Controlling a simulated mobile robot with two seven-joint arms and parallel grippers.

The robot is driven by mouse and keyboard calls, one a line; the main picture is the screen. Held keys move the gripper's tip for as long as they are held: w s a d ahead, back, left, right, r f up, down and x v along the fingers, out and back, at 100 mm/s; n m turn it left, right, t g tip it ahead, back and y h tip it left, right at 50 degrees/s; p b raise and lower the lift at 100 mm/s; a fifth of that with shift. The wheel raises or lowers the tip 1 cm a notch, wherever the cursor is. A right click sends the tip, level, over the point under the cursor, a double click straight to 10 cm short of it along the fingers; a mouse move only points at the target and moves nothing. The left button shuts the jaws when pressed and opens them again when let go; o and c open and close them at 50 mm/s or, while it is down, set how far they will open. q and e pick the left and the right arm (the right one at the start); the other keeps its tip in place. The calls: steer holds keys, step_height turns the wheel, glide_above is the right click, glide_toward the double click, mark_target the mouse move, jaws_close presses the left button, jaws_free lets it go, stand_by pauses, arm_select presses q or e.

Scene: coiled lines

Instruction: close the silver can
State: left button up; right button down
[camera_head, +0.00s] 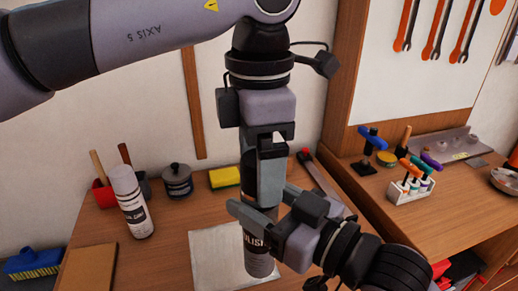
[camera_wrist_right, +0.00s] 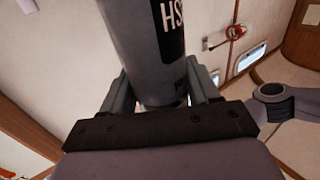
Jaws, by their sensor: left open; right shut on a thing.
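A silver can (camera_head: 258,262) with a dark label stands upright in my right gripper (camera_head: 268,207), low in the head view. In the right wrist view the can (camera_wrist_right: 150,45) lies between the two fingers, which touch its sides. My left gripper (camera_head: 262,185) points down from above, directly over the right one, and is open. A dark upright piece (camera_head: 248,170) shows beside its near finger; I cannot tell whether it is a cap, the can's top or the other finger. The can's mouth is hidden by the grippers.
A pale mat (camera_head: 212,262) lies under the can on the wooden table. A white labelled can (camera_head: 131,205), a dark jar (camera_head: 177,180), a yellow sponge (camera_head: 224,178) and a red holder (camera_head: 104,193) stand behind and left. A tool rack (camera_head: 410,187) stands at right.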

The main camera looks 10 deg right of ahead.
arm_select(q)
step_height(320, 180, up, 12)
stand_by(0.5)
steer(key=shift+f, duration=0.1)
stand_by(0.5)
